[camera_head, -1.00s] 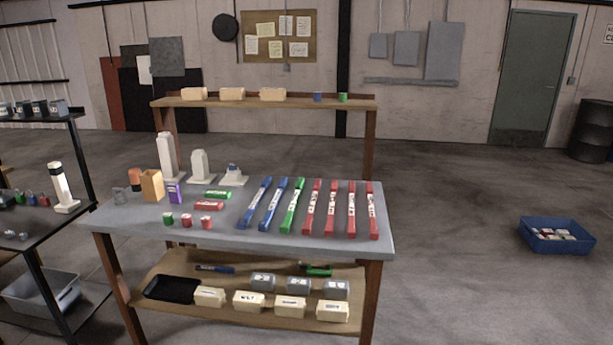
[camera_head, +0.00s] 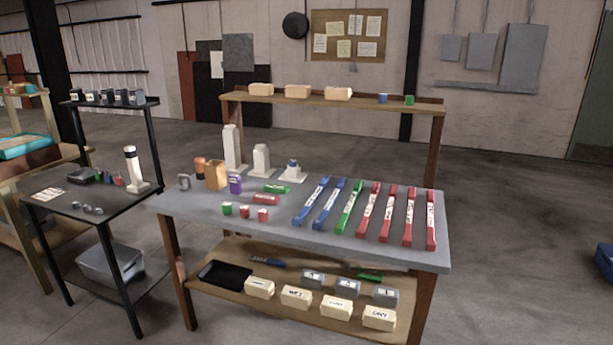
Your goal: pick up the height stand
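Three white stands of different heights stand upright at the back left of the grey-topped table (camera_head: 275,217). Another white stand with black bands (camera_head: 134,168) stands upright on the black table at left. I cannot tell from the frames which of these is the height stand. Neither of my grippers shows.
The grey-topped table also holds blue, green and red bars (camera_head: 430,220), small cups and a tan box (camera_head: 216,175). A black shelved table (camera_head: 75,209) stands at left with a grey bin (camera_head: 112,262) below.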

